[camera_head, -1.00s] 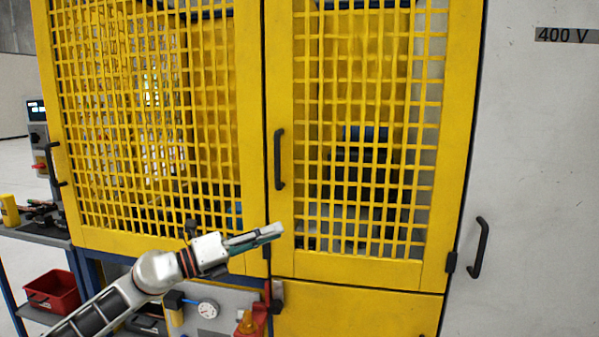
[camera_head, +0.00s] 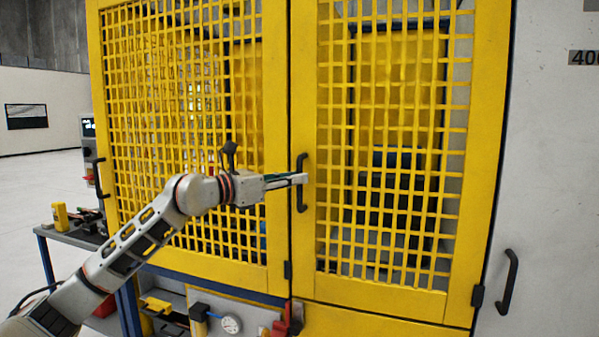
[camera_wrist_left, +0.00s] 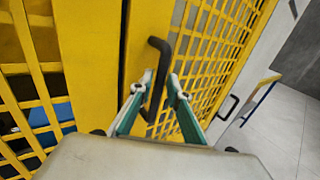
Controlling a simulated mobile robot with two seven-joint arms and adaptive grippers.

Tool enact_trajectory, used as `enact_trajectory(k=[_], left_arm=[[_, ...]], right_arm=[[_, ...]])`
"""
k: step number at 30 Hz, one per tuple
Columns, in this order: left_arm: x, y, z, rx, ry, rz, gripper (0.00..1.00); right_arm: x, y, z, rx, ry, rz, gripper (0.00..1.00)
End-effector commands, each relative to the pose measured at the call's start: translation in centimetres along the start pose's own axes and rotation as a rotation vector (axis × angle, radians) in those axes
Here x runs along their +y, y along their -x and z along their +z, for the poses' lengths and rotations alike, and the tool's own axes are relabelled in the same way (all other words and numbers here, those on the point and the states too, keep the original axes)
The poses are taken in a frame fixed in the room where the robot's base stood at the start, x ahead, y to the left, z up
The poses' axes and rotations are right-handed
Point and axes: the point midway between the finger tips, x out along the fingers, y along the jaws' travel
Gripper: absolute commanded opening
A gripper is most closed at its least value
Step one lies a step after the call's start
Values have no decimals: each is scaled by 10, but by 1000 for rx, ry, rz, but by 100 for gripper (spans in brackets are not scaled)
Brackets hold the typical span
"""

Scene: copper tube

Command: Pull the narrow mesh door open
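The narrow mesh door (camera_head: 388,296) is yellow and looks shut, beside the wider mesh door. Its black bar handle (camera_head: 301,190) stands upright near its left edge. My left gripper (camera_head: 304,178) reaches in from the left, with its fingertips at the handle. In the left wrist view the same handle (camera_wrist_left: 159,80) rises between the two green-sided fingers of the left gripper (camera_wrist_left: 160,82). The fingers are apart, one on each side of the bar, and a gap shows. Whether a finger touches the bar is unclear. My right gripper is not in view.
The wide yellow mesh door (camera_head: 190,130) is on the left, with its own black handle (camera_head: 97,178). A grey-white cabinet (camera_head: 550,180) with a black handle (camera_head: 510,282) stands at right. Open floor shows at far left.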

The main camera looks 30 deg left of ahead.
Motion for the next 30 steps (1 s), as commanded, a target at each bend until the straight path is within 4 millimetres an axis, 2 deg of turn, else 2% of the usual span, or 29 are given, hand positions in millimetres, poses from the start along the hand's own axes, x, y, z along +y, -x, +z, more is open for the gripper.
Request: enact_trajectory(k=[6,15,17,18,30], left_arm=[[0,-18,0,0,2,0,17],[0,-20,-1,1,0,0,17],[0,-20,-1,1,0,0,1],[0,-20,-1,1,1,0,0],[-3,-18,-1,1,1,-7,0]], right_arm=[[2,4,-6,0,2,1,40],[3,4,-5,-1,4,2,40],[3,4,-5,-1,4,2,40],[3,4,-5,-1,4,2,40],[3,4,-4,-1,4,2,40]])
